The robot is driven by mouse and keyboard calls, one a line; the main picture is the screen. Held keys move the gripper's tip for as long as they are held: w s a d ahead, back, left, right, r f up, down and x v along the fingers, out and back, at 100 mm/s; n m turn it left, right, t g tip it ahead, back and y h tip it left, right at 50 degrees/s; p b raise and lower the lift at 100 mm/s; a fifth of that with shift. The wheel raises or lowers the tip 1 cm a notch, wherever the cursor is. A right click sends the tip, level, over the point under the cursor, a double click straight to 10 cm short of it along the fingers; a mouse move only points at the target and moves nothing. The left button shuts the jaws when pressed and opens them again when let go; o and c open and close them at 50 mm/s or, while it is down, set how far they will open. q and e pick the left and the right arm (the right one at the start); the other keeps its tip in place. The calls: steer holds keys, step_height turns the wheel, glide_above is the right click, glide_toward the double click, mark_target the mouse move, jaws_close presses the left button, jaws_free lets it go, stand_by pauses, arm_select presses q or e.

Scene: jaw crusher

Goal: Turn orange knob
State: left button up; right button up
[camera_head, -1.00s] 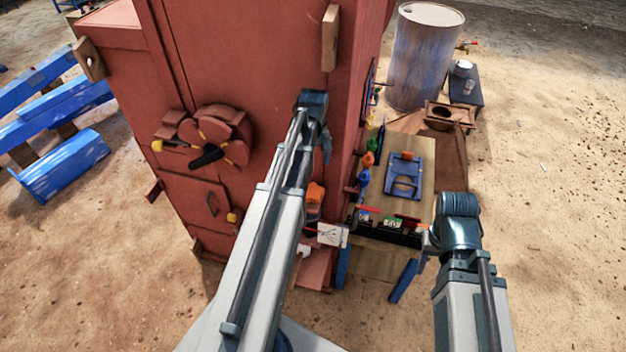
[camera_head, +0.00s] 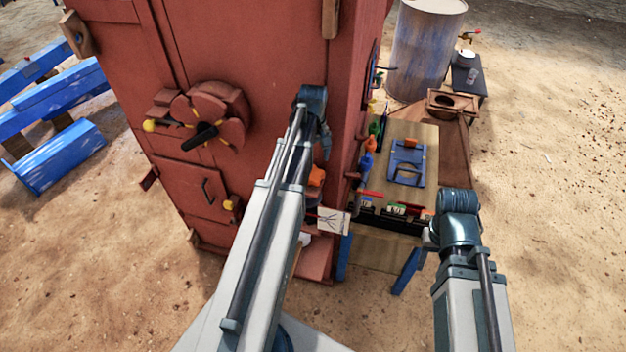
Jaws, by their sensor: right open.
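The orange knob (camera_head: 317,176) shows low on the right part of the red machine (camera_head: 255,100), just right of my left arm, which partly hides it. My left arm crosses the front of the machine. Its wrist is above the knob, and its gripper is mostly hidden behind the wrist, so its jaws cannot be made out. My right gripper (camera_head: 431,238) is open at the front right corner of the workbench, right of and apart from the knob. Its fingers are small and partly covered by my wrist.
A wooden workbench (camera_head: 427,150) with a blue frame (camera_head: 406,165) stands right of the machine. A white card (camera_head: 333,220) sits below the knob. A drum (camera_head: 425,50) stands behind. Sandy ground at right is clear.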

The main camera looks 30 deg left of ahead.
mark_target(313, 174)
arm_select(q)
step_height(313, 174, down, 6)
steer(key=b, duration=0.5)
steer(key=shift+f, duration=0.25)
steer(key=shift+r, duration=0.1)
steer(key=c, duration=1.1)
steer(key=shift+n, duration=1.5)
steer(key=o, duration=1.1)
